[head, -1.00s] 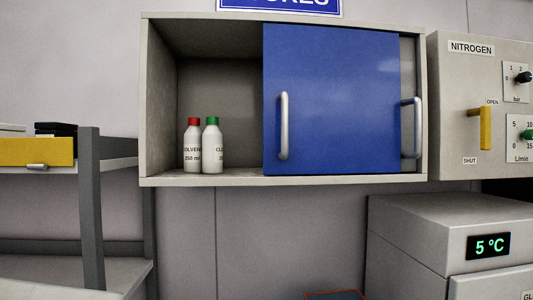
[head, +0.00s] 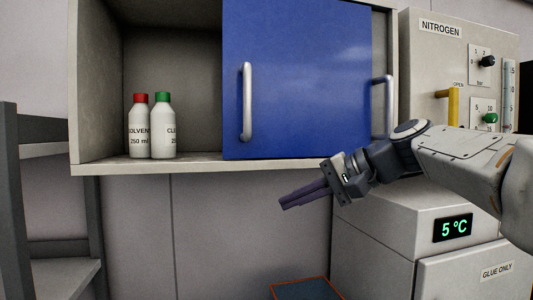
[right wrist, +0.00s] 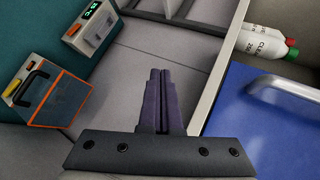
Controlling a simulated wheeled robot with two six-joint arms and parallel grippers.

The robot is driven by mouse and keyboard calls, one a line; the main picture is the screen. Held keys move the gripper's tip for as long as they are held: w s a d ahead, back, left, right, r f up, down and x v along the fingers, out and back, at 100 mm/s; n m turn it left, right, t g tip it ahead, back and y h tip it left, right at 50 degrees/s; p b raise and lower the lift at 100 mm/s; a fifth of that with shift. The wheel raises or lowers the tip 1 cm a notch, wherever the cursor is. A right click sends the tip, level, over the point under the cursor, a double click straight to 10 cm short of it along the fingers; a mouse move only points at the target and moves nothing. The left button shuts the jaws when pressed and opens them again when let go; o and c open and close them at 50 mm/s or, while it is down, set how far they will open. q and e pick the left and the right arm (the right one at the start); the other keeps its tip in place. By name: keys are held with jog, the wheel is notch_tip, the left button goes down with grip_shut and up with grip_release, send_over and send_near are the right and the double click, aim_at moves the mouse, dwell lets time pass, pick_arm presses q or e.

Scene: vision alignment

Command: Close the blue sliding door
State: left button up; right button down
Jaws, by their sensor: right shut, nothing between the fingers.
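The blue sliding door (head: 297,85) covers the middle and right part of the wall cabinet (head: 118,167). The left part of the cabinet is open. The door has a vertical silver handle (head: 246,102) near its left edge. Part of the door (right wrist: 270,130) and its handle (right wrist: 288,88) also show in the right wrist view. My right gripper (head: 282,202) is below the door and the cabinet's bottom edge, pointing left. Its fingers (right wrist: 156,75) are together and empty, apart from the handle. My left gripper is not in view.
A red-capped bottle (head: 139,130) and a green-capped bottle (head: 162,130) stand inside the open left part. Another silver handle (head: 388,108) is right of the door. A nitrogen panel (head: 428,60) and a box reading 5 °C (head: 395,222) are at the right. A shelf rack (head: 50,210) is at the left.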

jog(key=w+d+r+t+y, duration=0.1)
jog(key=d+r+y, duration=0.15)
jog(key=r, duration=0.45)
jog(key=d+r+t+y, duration=0.1)
jog(key=d+r, duration=0.3)
jog(key=r, duration=0.3)
jog(key=p, duration=0.3)
send_near(264, 133)
jog(key=x, duration=0.4)
jog(key=shift+w+a+r, duration=0.15)
jog(key=shift+a+r, duration=0.05)
jog(key=shift+a, duration=0.2)
jog(key=a, duration=0.3)
jog(key=shift+s+a+f, duration=0.15)
jog(key=shift+s+f, duration=0.25)
jog(key=shift+s+a+f, duration=0.1)
jog(key=shift+a+f, duration=0.1)
jog(key=shift+a, duration=0.2)
